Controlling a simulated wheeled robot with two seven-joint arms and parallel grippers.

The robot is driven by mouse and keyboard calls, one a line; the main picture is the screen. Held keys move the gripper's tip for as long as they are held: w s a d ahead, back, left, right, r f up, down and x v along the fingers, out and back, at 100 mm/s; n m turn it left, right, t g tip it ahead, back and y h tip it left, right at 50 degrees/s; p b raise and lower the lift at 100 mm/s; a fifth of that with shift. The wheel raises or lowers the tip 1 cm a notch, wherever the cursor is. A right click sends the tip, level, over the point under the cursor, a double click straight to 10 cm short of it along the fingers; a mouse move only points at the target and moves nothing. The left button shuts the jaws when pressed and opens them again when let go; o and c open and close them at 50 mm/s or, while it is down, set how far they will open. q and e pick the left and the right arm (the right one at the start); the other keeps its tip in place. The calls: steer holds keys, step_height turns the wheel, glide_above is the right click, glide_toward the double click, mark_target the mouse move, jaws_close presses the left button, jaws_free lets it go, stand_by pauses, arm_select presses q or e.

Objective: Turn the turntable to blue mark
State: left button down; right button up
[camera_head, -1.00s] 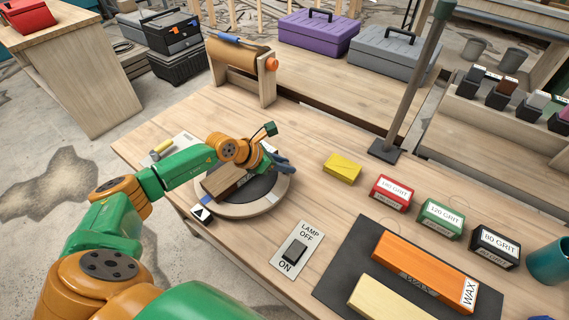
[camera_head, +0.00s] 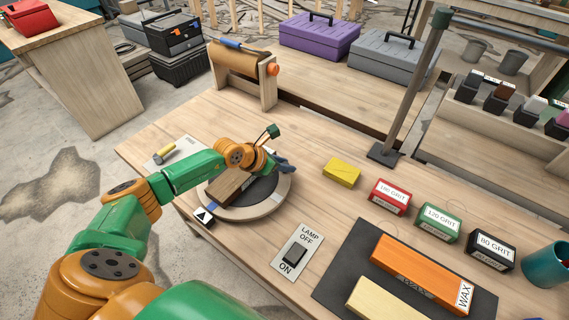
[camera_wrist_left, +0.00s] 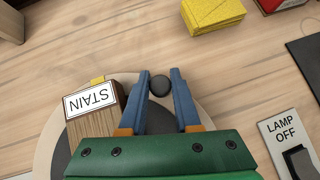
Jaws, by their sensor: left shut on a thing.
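A blue mark (camera_head: 212,208) shows on the rim's front left, close to a black arrow on a white tile (camera_head: 204,216). A yellow mark (camera_wrist_left: 97,79) shows by the block in the left wrist view. My left gripper (camera_wrist_left: 162,88) is over the far right side of the turntable, its blue fingers shut on a dark round knob (camera_wrist_left: 160,84). My right gripper is not in view.
A lamp switch plate (camera_head: 295,252) lies in front of the turntable. A yellow block (camera_head: 342,172) and the red (camera_head: 390,196), green (camera_head: 438,222) and black (camera_head: 492,248) grit boxes stand to the right. A lamp post (camera_head: 405,105) rises behind them.

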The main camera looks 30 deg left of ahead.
arm_select(q)
steer(key=c, duration=0.6)
jaws_free()
steer(key=shift+d, duration=0.1)
steer(key=v, duration=0.6)
steer(key=shift+f, duration=0.1)
steer(key=shift+s+r, duration=0.35)
steer(key=shift+r, duration=0.1)
